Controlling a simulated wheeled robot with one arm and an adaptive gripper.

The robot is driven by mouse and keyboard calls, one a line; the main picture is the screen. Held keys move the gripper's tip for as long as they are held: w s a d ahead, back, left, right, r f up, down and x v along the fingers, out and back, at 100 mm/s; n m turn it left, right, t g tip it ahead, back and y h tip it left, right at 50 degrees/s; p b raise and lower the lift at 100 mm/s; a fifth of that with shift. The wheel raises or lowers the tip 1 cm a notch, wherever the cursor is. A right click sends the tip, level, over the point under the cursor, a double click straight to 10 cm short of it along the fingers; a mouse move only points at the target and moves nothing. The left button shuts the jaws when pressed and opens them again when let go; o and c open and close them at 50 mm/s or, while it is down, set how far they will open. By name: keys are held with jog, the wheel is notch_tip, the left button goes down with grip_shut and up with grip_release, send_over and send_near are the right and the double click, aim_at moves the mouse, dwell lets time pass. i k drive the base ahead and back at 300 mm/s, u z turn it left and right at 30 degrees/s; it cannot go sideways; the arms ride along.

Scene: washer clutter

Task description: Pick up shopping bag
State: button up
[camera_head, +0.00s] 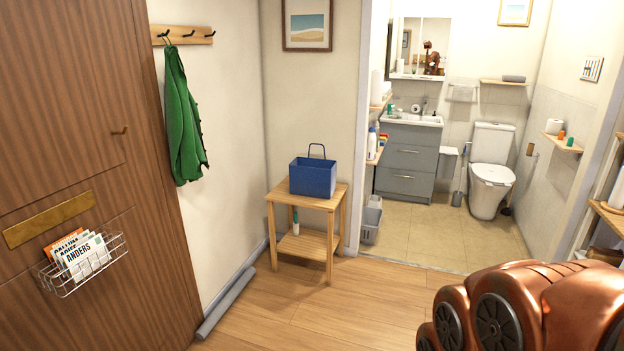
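A blue shopping bag (312,177) with a thin raised loop handle stands upright on the top of a small wooden side table (333,203). The table is in the corner left of the bathroom doorway. Part of my copper-coloured arm fills the lower right of the head view. My gripper does not show in this view, so its state and its place relative to the bag are hidden.
A wooden door with a wire mail basket (88,270) is on the left. A green jacket (183,122) hangs from wall hooks. A grey roll (228,303) lies along the left wall. The wooden floor (330,312) before the table is clear. The bathroom behind holds a toilet (491,172) and a grey vanity (407,160).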

aim_at(307, 177)
jog(key=z, duration=0.15)
jog(key=i, duration=1.7)
jog(key=u, duration=0.6)
jog(key=i, duration=2.15)
jog(key=u, duration=0.55)
